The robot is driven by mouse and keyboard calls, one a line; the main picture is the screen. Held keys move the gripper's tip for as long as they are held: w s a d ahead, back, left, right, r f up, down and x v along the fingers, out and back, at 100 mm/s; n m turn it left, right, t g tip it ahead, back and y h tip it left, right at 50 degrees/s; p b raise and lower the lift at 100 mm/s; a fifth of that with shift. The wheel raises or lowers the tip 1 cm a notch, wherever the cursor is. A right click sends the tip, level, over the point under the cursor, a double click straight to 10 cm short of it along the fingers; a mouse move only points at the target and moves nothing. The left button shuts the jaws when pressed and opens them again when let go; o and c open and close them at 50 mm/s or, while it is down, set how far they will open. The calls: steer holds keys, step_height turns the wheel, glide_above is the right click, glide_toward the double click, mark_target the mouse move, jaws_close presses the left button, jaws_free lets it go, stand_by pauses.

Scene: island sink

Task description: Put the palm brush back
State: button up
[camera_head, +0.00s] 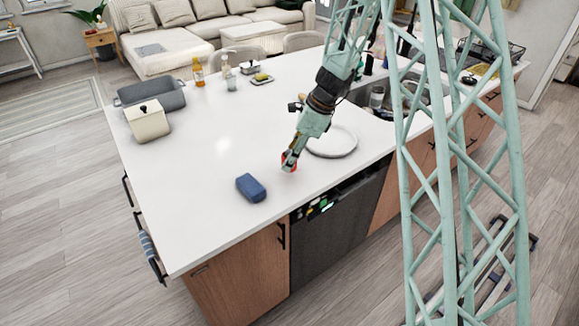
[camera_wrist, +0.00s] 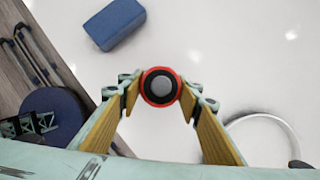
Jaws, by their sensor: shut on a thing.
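The palm brush (camera_wrist: 161,86) is round, with a red rim and a black and grey knob seen from above in the wrist view. My gripper (camera_wrist: 162,98) has its two yellow-padded fingers closed on either side of it. In the head view, a red edge of the brush (camera_head: 289,166) shows at the tips of my gripper (camera_head: 290,156), low over the white counter near its front edge. I cannot tell whether the brush touches the counter. A small dark tray (camera_head: 262,82) with a yellow item stands at the far side of the counter.
A blue block (camera_head: 251,188) lies left of my gripper, also in the wrist view (camera_wrist: 115,23). A white round plate (camera_head: 333,142) lies close on the right, before the sink (camera_head: 377,97). A cream lidded pot (camera_head: 148,121), grey pan (camera_head: 168,92) and bottles (camera_head: 198,72) stand further back. The middle counter is clear.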

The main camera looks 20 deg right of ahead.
steer(key=shift+f+b, duration=0.3)
steer(key=shift+f, duration=1.45)
steer(key=shift+f, duration=0.1)
steer(key=o, duration=0.8)
steer(key=shift+p+v, duration=0.75)
steer(key=shift+v, duration=5.35)
steer(key=shift+a, duration=0.1)
